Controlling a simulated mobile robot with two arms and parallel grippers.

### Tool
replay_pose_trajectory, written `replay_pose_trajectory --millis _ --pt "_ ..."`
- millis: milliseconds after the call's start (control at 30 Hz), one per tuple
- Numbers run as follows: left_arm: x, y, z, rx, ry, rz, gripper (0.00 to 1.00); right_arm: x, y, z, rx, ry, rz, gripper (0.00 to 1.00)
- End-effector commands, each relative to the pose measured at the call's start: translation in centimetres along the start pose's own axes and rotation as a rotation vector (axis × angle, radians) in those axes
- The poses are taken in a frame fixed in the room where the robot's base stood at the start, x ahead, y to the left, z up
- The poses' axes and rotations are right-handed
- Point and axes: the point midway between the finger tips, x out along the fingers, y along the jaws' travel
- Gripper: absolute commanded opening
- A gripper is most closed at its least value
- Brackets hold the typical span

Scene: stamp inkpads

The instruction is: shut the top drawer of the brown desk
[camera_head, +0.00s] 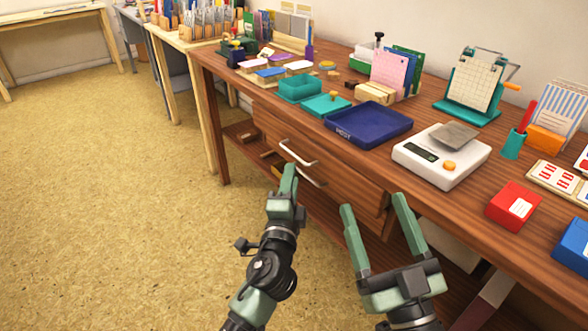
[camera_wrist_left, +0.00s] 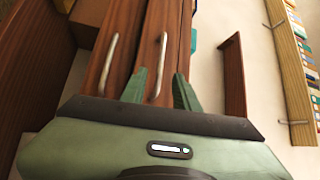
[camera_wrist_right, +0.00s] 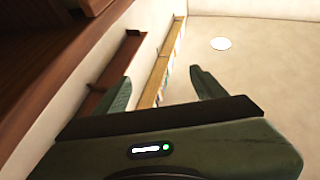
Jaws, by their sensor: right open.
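The brown desk (camera_head: 232,85) runs diagonally across the head view. Under its top are wooden drawer fronts (camera_head: 345,178) with two pale bar handles, an upper one (camera_head: 297,154) and a lower one (camera_head: 301,176). I cannot tell how far the top drawer stands out. My left gripper (camera_head: 288,170) is in front of the drawers, close to the handles. In the left wrist view its fingers (camera_wrist_left: 159,90) are apart, with one handle (camera_wrist_left: 158,66) showing between them and the other handle (camera_wrist_left: 108,66) beside them. My right gripper (camera_head: 375,205) is open and empty near the drawers' right end.
On the desk are a blue tray (camera_head: 340,135), a white scale (camera_head: 435,172), a red box (camera_head: 513,206) and a teal box (camera_head: 300,88). A low shelf (camera_head: 243,132) is under the desk. Open floor (camera_head: 110,200) lies to the left.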

Motion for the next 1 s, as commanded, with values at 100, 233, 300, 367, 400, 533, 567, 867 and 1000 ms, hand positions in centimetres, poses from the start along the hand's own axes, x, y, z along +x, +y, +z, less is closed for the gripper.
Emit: replay_pose_trajectory --millis 100,233,300,367,400,533,567,867,1000 --pt "2.1 -0.1 0.0 0.001 0.001 -0.003 0.31 -0.1 -0.2 -1.3 0.003 0.076 -0.004 0.71" --pt "4.3 -0.1 0.0 0.001 0.001 -0.002 0.31 -0.4 -0.4 -3.1 0.007 0.179 -0.008 0.71" --pt "5.1 0.0 0.0 0.001 0.001 -0.001 0.31 -0.6 -0.5 -4.0 0.010 0.229 -0.010 0.71" --pt "5.7 0.0 0.0 0.001 0.001 -0.001 0.31 -0.7 -0.5 -4.7 0.011 0.263 -0.011 0.71" --pt "5.9 0.0 0.0 0.001 0.001 0.000 0.31 -0.8 -0.6 -5.0 0.012 0.281 -0.012 0.71" --pt "6.5 -0.1 0.0 0.000 0.001 0.000 0.31 -1.0 -0.6 -5.7 0.014 0.314 -0.013 0.71" --pt "6.5 -0.1 -0.1 0.000 0.001 0.000 0.31 -1.0 -0.6 -5.8 0.014 0.317 -0.013 0.71" --pt "6.5 -0.1 -0.1 0.000 0.001 0.001 0.08 -1.0 -0.6 -5.8 0.014 0.319 -0.013 0.71" --pt "6.5 0.0 -0.1 0.000 0.001 0.001 0.00 -1.0 -0.6 -5.8 0.014 0.319 -0.013 0.71"
